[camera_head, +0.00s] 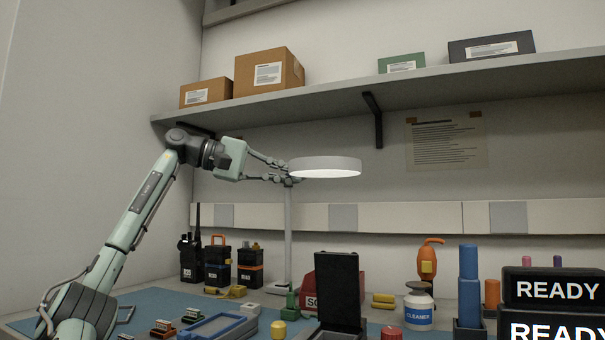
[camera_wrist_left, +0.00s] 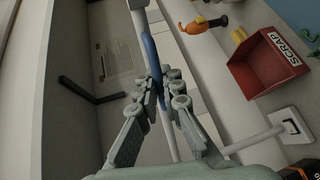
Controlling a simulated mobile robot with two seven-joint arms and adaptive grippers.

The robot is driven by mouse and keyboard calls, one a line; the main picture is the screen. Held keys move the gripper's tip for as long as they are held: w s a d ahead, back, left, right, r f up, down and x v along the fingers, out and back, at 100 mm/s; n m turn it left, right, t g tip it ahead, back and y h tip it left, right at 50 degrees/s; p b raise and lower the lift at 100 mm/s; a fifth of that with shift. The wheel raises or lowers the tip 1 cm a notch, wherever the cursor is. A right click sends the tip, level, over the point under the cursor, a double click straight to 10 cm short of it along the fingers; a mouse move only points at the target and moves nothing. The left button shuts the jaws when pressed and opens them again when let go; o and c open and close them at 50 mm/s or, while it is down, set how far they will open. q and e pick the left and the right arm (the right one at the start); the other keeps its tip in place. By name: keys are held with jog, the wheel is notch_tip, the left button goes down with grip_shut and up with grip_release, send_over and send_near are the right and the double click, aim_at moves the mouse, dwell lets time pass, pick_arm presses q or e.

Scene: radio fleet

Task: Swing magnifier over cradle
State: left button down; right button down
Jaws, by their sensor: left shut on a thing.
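The magnifier (camera_head: 325,170) is a round, pale disc head with a bright underside, high over the bench on an upright post (camera_head: 288,235). My left gripper (camera_head: 284,171) is at the left edge of the head, near the post top. In the left wrist view the left gripper (camera_wrist_left: 163,90) is shut on a thin blue part of the magnifier (camera_wrist_left: 151,60). The head is mostly out of that view. A black upright stand (camera_head: 338,288) is on the bench below and may be the cradle; I cannot tell for sure. My right gripper is not in view.
A shelf (camera_head: 420,82) with boxes runs above my left arm. A red scrap bin (camera_head: 362,284) also shows in the left wrist view (camera_wrist_left: 266,66). Radios (camera_head: 190,258), a cleaner jar (camera_head: 418,310), blue cylinder (camera_head: 469,275) and READY boxes (camera_head: 553,288) crowd the bench.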

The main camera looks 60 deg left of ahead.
pick_arm(q)
jog(key=shift+s+a+r, duration=0.1)
jog(key=shift+s+a, duration=0.15)
jog(key=c, duration=1.6)
grip_release()
jog(key=shift+c, duration=0.2)
jog(key=v, duration=1.2)
